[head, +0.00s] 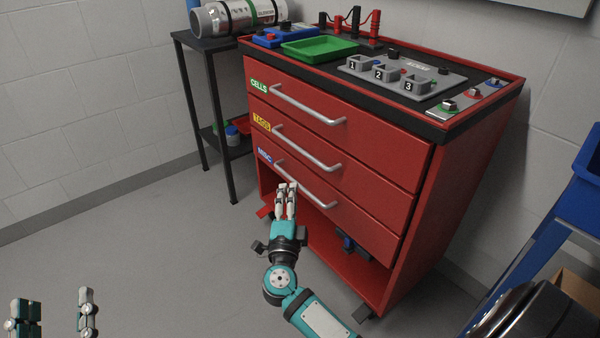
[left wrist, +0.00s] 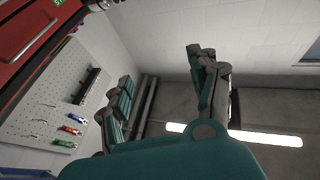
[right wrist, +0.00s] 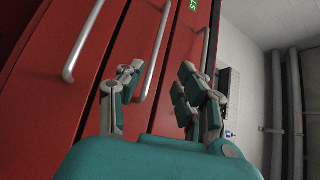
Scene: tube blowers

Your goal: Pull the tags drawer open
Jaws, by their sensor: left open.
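The red cabinet has three stacked drawers with silver bar handles, and their fronts look flush and shut. The tags drawer (head: 345,172) is the middle one, with a yellow label (head: 262,122) and its handle (head: 307,150). My right gripper (head: 287,189) is in front of the cabinet, overlapping the misc handle in the head view. In the right wrist view its fingers (right wrist: 160,92) are spread and empty, with the tags handle (right wrist: 153,55) appearing between them, apart from the fingertips. My left gripper (head: 53,296) is open and empty at the lower left, away from the cabinet.
The cells drawer (head: 340,115) is above and the misc drawer (head: 330,205) below, over an open shelf. A dark side table (head: 207,95) stands left of the cabinet, a blue frame (head: 535,245) on the right.

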